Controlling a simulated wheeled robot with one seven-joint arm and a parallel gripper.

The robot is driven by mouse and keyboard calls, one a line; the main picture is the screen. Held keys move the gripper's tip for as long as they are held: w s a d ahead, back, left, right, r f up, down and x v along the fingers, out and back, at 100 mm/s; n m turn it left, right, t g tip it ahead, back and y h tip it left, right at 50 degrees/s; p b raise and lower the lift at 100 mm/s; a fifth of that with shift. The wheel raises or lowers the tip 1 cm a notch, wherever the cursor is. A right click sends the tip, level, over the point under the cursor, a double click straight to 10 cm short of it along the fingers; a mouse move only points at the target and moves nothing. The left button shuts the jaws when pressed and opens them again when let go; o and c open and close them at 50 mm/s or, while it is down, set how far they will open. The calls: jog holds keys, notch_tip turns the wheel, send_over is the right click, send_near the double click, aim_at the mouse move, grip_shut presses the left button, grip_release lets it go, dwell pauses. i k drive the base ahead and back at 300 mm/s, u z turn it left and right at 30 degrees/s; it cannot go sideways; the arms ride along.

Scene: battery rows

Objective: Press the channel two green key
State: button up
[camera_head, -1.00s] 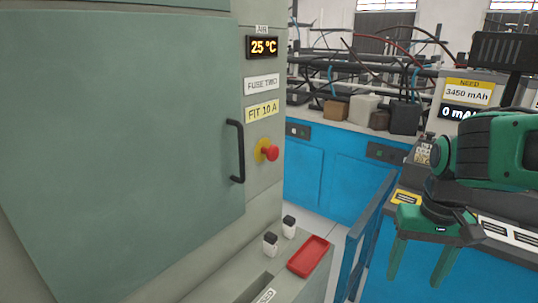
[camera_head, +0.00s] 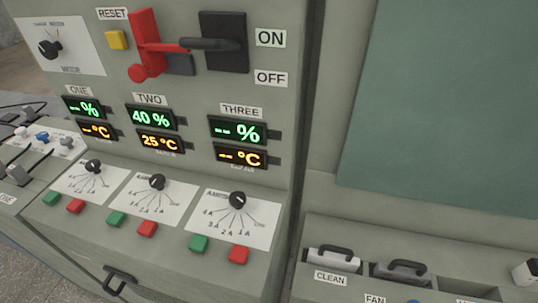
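The channel two green key (camera_head: 116,219) is a small green square button on the sloped panel, below the channel two dial (camera_head: 157,182). A red key (camera_head: 147,228) sits just right of it. Above, the channel two display (camera_head: 155,128) under the label TWO reads 40 % in green and 25 °C in orange. Channel one has its own green key (camera_head: 52,199), and channel three has another green key (camera_head: 199,243). The channel one and three displays show dashes for percent. My gripper is not in the current view.
A large red lever (camera_head: 147,45) and a black ON/OFF switch handle (camera_head: 212,44) stick out above the displays. A yellow RESET button (camera_head: 115,40) is beside them. A tray with handled blocks, labelled CLEAN (camera_head: 331,278), is at lower right. A drawer handle (camera_head: 119,281) projects below.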

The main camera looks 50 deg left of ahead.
aim_at(115, 219)
jog(key=u, duration=2.35)
